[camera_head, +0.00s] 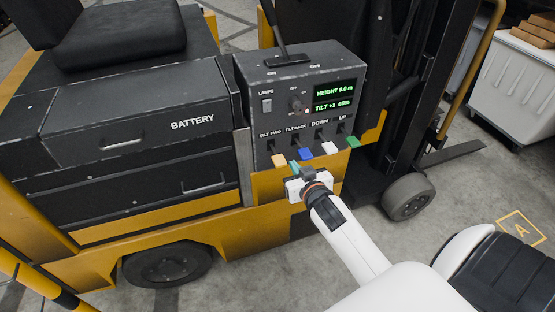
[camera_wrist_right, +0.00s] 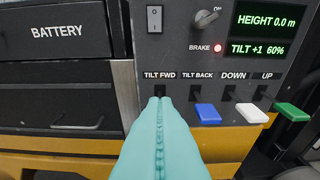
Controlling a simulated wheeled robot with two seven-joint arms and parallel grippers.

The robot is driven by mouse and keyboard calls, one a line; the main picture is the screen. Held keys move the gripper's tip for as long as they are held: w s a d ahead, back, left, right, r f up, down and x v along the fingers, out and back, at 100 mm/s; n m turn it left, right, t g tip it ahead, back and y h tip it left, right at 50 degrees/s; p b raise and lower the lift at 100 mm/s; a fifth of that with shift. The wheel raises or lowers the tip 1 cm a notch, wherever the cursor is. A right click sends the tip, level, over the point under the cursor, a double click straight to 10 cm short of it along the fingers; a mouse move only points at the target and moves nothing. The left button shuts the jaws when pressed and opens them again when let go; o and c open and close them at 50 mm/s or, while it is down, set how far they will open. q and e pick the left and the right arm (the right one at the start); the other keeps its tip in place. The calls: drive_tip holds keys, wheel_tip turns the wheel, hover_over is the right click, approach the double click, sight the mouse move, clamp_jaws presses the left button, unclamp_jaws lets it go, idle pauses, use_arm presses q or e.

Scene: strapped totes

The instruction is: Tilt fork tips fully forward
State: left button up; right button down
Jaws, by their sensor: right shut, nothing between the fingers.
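The forklift's control panel (camera_head: 300,105) carries a row of lever paddles. The TILT FWD lever has an orange-yellow paddle (camera_head: 279,160); beside it is the blue TILT BACK paddle (camera_head: 306,153). The display (camera_head: 334,97) reads HEIGHT 0.0 m and TILT +1 60%; it also shows in the right wrist view (camera_wrist_right: 268,30). My right gripper (camera_head: 294,166) is shut and empty at the TILT FWD lever. In the wrist view its teal fingers (camera_wrist_right: 160,101) hide that paddle; I cannot tell whether they touch it. A fork (camera_head: 452,153) lies low at the right. My left gripper is out of view.
The white DOWN paddle (camera_head: 330,148) and green UP paddle (camera_head: 353,142) stand right of the blue one. A brake knob (camera_head: 296,104) with a lit red lamp and a lamp switch (camera_head: 266,105) sit above. A white tote (camera_head: 513,85) stands at the far right.

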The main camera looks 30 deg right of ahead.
drive_tip(key=shift+d, duration=0.1)
drive_tip(key=shift+f, duration=0.1)
drive_tip(key=p, duration=0.2)
hover_over(283, 161)
drive_tip(key=s+a, duration=0.1)
drive_tip(key=s, duration=0.1)
wheel_tip(283, 161, down, 2)
wheel_tip(283, 161, down, 4)
drive_tip(key=shift+w+a+r, duration=0.15)
drive_tip(key=shift+r, duration=0.1)
drive_tip(key=shift+f, duration=0.5)
